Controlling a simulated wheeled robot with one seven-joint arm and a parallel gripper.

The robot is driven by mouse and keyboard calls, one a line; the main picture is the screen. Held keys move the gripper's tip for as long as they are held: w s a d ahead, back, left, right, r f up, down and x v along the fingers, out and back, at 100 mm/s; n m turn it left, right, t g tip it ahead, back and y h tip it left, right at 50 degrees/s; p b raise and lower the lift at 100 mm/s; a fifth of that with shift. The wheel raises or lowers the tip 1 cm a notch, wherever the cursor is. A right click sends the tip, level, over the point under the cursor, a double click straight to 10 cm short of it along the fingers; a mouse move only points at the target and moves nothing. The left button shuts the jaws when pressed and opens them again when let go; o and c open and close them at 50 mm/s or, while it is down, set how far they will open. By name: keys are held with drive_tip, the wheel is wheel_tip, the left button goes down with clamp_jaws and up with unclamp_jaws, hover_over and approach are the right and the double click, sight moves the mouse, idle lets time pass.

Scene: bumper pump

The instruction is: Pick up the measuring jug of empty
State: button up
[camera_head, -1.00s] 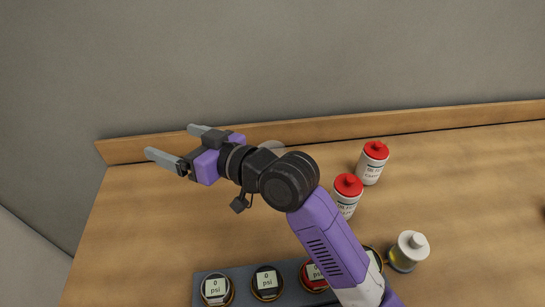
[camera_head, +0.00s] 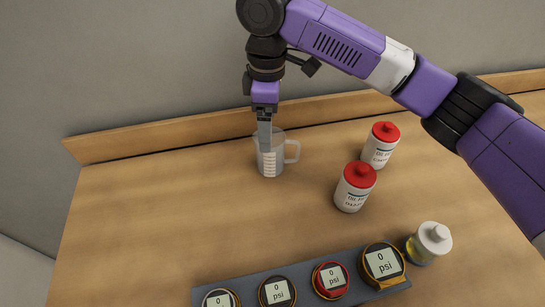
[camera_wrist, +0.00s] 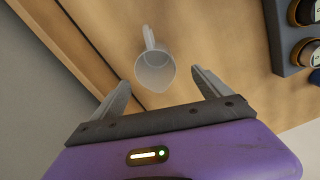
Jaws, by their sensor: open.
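The clear measuring jug (camera_head: 271,162) stands upright on the wooden table near the back board, with white markings on its side and its handle to the right. It looks empty. In the wrist view the jug (camera_wrist: 154,72) lies ahead of the fingers, its handle pointing away. My gripper (camera_head: 265,138) points down at the jug from above, its fingers overlapping the jug's rim in the head view. In the wrist view my gripper (camera_wrist: 162,84) is open, with nothing held between its two fingers.
Two white bottles with red caps, one nearer (camera_head: 352,190) and one farther (camera_head: 379,150), stand right of the jug. A white-capped jar with yellow liquid (camera_head: 428,245) and a panel of psi gauges (camera_head: 305,285) are at the front. The wooden back board (camera_head: 190,140) runs behind.

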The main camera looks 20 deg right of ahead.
sight(278, 153)
drive_tip(key=shift+w+d+f+b, duration=0.1)
drive_tip(key=shift+d+f+b, duration=0.05)
drive_tip(key=shift+f, duration=1.55)
drive_tip(key=shift+d+f+b, duration=0.1)
drive_tip(key=shift+f+b, duration=0.1)
drive_tip(key=shift+f, duration=1.5)
drive_tip(key=shift+w+d+f+b, duration=0.1)
drive_tip(key=shift+d+f+b, duration=0.05)
drive_tip(key=shift+f, duration=1.55)
drive_tip(key=shift+c, duration=0.2)
drive_tip(key=c, duration=1.5)
